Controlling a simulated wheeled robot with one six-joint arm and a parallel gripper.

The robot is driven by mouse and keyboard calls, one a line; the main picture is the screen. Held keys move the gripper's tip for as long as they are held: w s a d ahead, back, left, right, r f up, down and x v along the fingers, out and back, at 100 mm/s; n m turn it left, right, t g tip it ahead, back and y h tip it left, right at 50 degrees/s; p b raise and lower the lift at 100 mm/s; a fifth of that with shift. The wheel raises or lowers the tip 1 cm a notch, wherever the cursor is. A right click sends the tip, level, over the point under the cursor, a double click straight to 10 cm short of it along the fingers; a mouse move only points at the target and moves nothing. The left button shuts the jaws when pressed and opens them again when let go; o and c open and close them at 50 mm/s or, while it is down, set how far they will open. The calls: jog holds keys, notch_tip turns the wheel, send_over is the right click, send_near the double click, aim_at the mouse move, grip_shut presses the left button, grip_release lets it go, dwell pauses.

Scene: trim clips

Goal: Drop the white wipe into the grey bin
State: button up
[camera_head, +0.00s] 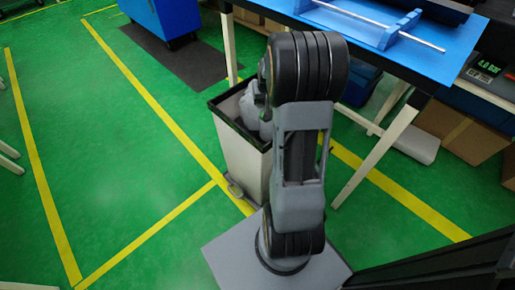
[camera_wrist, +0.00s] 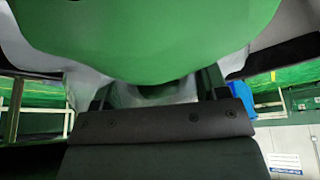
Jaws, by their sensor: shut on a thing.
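The grey bin (camera_head: 240,158) stands on the floor behind my arm, with a dark rim, an open top and a pedal at its foot. My arm covers its right side. In the head view my wrist is over the bin's opening, and the fingertips are hidden. In the wrist view my gripper (camera_wrist: 156,92) is shut on pale material, which looks like the white wipe (camera_wrist: 88,86). The wipe spreads out to both sides of the fingers. A large, rounded green shape fills the top of that view; I cannot tell what it is.
A blue-topped table (camera_head: 395,45) with a metal rod on a blue stand is to the right of the bin. Cardboard boxes (camera_head: 462,135) lie under it. A blue cabinet (camera_head: 165,16) stands at the back.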

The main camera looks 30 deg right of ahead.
jog(key=o, duration=1)
jog(key=shift+r, duration=0.1)
jog(key=p+v, duration=0.4)
jog(key=v, duration=0.9)
jog(key=shift+s+a+r, duration=0.15)
jog(key=shift+r, duration=0.1)
